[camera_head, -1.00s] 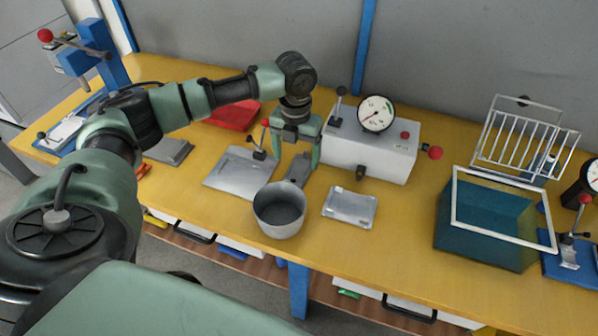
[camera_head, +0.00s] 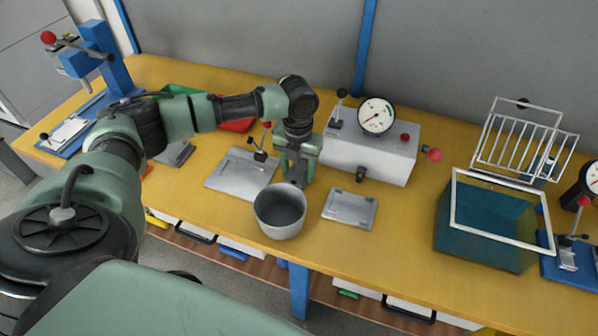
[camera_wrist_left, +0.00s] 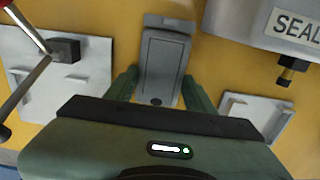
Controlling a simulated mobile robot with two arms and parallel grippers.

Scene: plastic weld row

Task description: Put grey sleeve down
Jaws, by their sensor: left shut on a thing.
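My left gripper (camera_head: 296,170) is over the middle of the yellow table, just behind a grey round pot. In the left wrist view its fingers (camera_wrist_left: 159,88) are shut on a flat grey piece, which I take to be the grey sleeve (camera_wrist_left: 162,62). The piece has a raised rectangular face, a wider far end and a dark round spot near the gripper. It lies lengthwise away from me, low over the table; I cannot tell whether it touches. In the head view the fingers hide most of it. My right gripper is not in view.
A clamp plate (camera_head: 243,173) lies left and a small grey plate (camera_head: 349,208) right. Behind right is a white gauge box (camera_head: 368,155).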

